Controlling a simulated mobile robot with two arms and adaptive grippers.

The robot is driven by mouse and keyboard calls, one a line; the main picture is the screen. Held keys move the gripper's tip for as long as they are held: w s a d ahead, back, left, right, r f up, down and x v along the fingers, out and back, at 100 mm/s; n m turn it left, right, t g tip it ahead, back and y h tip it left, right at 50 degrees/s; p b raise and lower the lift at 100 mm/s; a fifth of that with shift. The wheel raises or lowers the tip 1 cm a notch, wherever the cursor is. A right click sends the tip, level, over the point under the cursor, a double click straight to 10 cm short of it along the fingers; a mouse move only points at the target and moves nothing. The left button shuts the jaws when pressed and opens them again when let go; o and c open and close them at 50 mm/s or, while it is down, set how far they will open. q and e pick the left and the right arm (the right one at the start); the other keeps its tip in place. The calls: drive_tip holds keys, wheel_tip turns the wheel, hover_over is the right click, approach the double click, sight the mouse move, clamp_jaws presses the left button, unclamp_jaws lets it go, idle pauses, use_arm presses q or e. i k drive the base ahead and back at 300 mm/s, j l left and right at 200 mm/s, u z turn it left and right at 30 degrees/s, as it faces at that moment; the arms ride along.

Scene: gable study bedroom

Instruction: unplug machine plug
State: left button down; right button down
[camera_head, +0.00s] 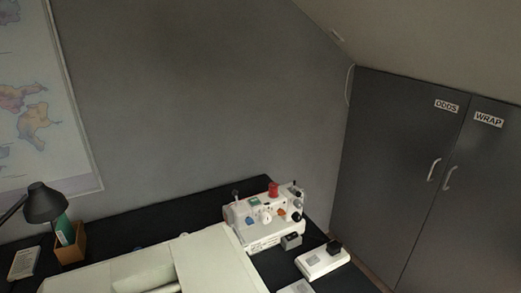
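A white machine (262,220) with a red spool-like part on top and several coloured knobs stands on the dark desk at centre right. To its lower right lies a white block (319,266) like a socket. A black plug-like piece (334,247) sits on its far right end and appears seated in it. A small grey block (291,241) lies between the machine and the white block. No cord can be made out.
The dark desk (196,212) runs along the grey wall. A black lamp (44,203) and a brown holder (70,246) with a green item stand at left. Large pale shapes cover the front. Dark cupboards (397,160) labelled ODDS and WRAP stand at right.

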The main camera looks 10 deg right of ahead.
sight(334, 247)
drive_tip(key=i+l+u, duration=0.1)
drive_tip(key=l, duration=0.5)
drive_tip(key=i+l+u, duration=0.1)
drive_tip(key=l, duration=0.55)
drive_tip(key=i+l, duration=0.1)
drive_tip(key=l, duration=0.5)
drive_tip(key=u, duration=0.05)
